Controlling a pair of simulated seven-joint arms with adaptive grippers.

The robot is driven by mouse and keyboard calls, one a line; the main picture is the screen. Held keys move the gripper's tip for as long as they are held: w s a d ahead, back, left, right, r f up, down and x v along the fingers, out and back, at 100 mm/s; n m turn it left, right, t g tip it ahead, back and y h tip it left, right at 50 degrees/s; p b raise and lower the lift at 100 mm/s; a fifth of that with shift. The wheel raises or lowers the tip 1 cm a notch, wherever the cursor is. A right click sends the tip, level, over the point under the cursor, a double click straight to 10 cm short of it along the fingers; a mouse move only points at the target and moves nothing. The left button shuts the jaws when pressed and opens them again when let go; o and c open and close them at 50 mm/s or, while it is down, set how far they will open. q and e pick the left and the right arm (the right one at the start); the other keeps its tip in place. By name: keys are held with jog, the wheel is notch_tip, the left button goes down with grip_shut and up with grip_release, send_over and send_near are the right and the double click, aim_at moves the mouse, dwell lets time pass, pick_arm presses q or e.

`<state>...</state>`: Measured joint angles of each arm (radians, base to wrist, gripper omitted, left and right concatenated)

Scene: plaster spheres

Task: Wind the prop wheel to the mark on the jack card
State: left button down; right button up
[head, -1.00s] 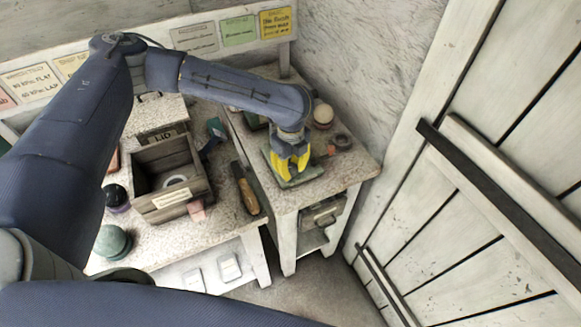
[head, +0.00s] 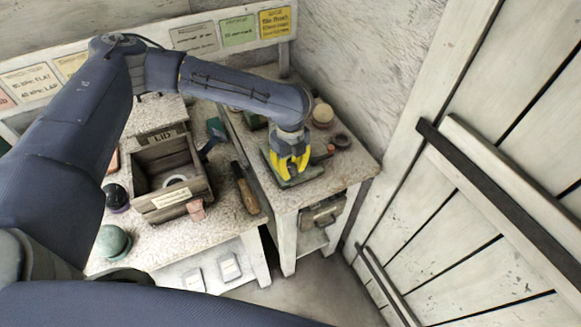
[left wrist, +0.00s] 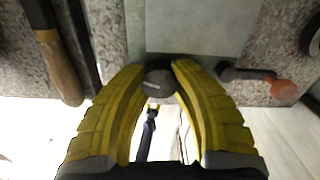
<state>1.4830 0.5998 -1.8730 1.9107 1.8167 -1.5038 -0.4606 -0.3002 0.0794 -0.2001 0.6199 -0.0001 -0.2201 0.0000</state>
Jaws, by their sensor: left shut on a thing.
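My left gripper (head: 290,165) points down over a grey-green plate (head: 309,174) on the right-hand bench. In the left wrist view its yellow fingers (left wrist: 160,82) are shut on a small dark round wheel (left wrist: 160,75), one on each side, at the plate's edge. I take this for the prop wheel; the fingers hide it in the head view. No mark on it can be made out. Several paper cards hang at the back, including a yellow one (head: 274,21) and a green one (head: 238,31); I cannot tell which is the jack card.
A short dark rod with an orange end (left wrist: 284,89) sticks out beside the plate. A dark ring (head: 342,141) and a pale ball (head: 322,114) stand behind it. A wooden-handled tool (head: 245,188) and an open wooden box (head: 172,176) are left. A wall rises close right.

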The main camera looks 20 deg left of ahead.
aim_at(290, 166)
pick_arm(q)
jog(key=m, duration=0.6)
jog(key=shift+w+a, duration=0.1)
jog(key=shift+w, duration=0.05)
jog(key=shift+m, duration=0.4)
jog(key=c, duration=1.4)
grip_release()
jog(key=shift+o, duration=1)
notch_tip(290, 166, up, 12)
